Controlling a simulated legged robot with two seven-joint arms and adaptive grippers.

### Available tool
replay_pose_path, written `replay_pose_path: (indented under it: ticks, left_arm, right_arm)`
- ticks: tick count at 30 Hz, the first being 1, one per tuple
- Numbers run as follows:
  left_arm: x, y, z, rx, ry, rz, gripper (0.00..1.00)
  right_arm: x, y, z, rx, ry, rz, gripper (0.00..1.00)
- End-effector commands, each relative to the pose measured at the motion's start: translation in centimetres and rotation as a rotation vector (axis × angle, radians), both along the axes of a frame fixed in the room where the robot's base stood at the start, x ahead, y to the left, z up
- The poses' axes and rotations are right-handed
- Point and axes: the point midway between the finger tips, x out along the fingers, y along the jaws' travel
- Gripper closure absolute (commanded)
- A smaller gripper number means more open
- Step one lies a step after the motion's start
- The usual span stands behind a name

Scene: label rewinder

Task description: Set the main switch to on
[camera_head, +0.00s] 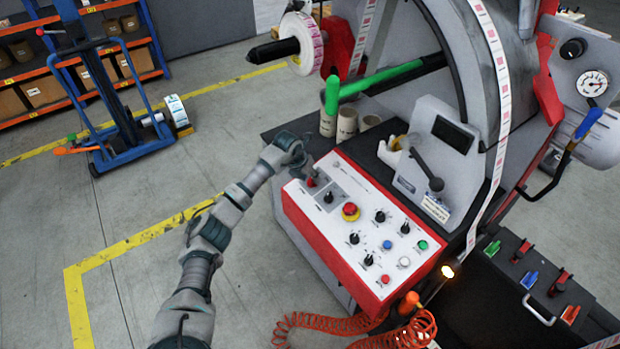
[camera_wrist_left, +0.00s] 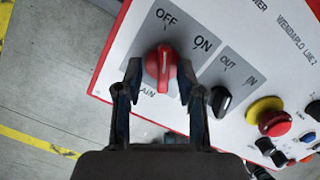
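The main switch is a red knob (camera_wrist_left: 160,68) on a grey plate marked OFF, ON and MAIN in the left wrist view. Its raised handle points up the picture, towards OFF rather than ON. In the head view the red switch (camera_head: 312,182) is at the upper left of the white control panel. My left gripper (camera_head: 303,165) is over that corner. In the left wrist view the fingers (camera_wrist_left: 160,78) are open, one on each side of the knob, with small gaps seeming to show. Contact cannot be told. My right gripper is not in view.
A black IN/OUT selector (camera_wrist_left: 221,100) sits close to the right finger. A red emergency stop on a yellow base (camera_head: 350,211) and several buttons are farther along the panel.

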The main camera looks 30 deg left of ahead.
Motion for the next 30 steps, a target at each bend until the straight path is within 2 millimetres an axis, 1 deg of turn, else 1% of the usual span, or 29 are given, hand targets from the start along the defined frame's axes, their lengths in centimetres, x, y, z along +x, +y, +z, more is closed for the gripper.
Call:
replay_pose_path:
  ticks: [3, 11, 12, 14, 15, 16, 24, 30]
  left_arm:
    - [0.2, -0.1, -0.52, 0.001, 0.0, 0.0, 0.61]
    - [0.24, -0.08, -0.57, 0.001, 0.0, 0.0, 0.61]
    - [0.24, -0.06, -0.57, 0.001, 0.0, 0.0, 0.71]
    - [0.25, -0.03, -0.58, 0.0, 0.0, 0.0, 0.86]
    - [0.25, -0.01, -0.59, 0.0, 0.0, 0.0, 0.96]
    - [0.25, 0.0, -0.59, 0.0, 0.0, 0.0, 1.0]
    - [0.24, 0.05, -0.61, 0.002, 0.0, -0.005, 1.0]
    - [0.27, 0.12, -0.56, 0.015, -0.007, -0.055, 1.0]
  right_arm:
    - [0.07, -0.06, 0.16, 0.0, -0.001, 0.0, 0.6]
    - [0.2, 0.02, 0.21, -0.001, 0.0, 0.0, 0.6]
    - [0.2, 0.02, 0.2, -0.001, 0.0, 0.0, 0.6]
    - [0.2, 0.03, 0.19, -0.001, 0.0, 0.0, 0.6]
    - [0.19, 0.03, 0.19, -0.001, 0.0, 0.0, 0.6]
    - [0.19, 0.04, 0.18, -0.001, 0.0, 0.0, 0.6]
    - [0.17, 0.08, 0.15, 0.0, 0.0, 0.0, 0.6]
    - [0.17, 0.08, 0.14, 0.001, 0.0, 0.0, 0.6]
